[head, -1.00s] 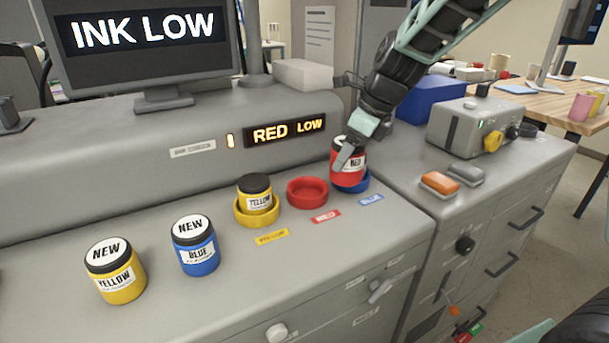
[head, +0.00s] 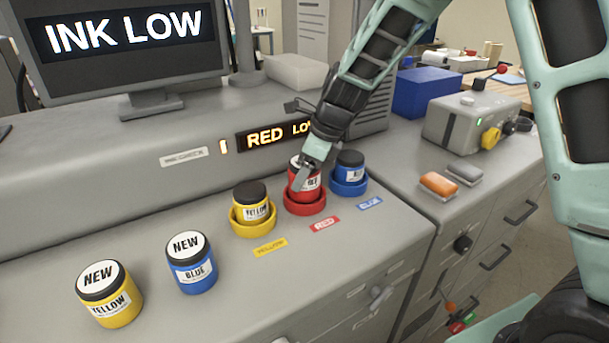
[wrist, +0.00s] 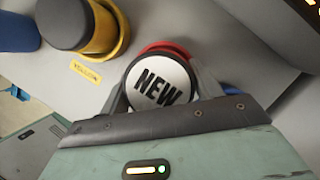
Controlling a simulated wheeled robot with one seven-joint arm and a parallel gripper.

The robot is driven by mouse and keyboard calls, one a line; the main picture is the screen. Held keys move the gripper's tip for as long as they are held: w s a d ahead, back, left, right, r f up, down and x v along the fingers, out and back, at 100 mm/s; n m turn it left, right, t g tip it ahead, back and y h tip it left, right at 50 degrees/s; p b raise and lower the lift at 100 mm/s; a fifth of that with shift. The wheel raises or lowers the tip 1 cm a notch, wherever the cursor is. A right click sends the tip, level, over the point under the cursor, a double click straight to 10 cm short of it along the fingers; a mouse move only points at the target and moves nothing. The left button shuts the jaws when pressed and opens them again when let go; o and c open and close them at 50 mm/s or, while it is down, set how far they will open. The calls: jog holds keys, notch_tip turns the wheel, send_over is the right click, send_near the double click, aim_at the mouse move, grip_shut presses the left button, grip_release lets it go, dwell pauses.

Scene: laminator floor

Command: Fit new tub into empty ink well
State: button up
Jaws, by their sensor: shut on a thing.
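A red tub (head: 303,185) with a black rim and a white lid marked NEW (wrist: 158,84) is between the fingers of my gripper (head: 304,172), which is shut on it. The tub is upright at the red ring-shaped ink well (head: 305,207), above the RED label. Its lower part appears within the ring; I cannot tell whether it is fully seated. In the wrist view the red ring (wrist: 165,48) shows just behind the lid.
A yellow tub (head: 251,199) stands in the yellow well left, a blue tub (head: 349,166) in the blue well right. New yellow (head: 110,297) and blue (head: 191,265) tubs stand at the front left. A display (head: 270,136) reads RED LOW.

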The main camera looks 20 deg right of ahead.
jog(key=shift+f, duration=0.8)
jog(key=shift+f, duration=0.4)
jog(key=o, duration=1.3)
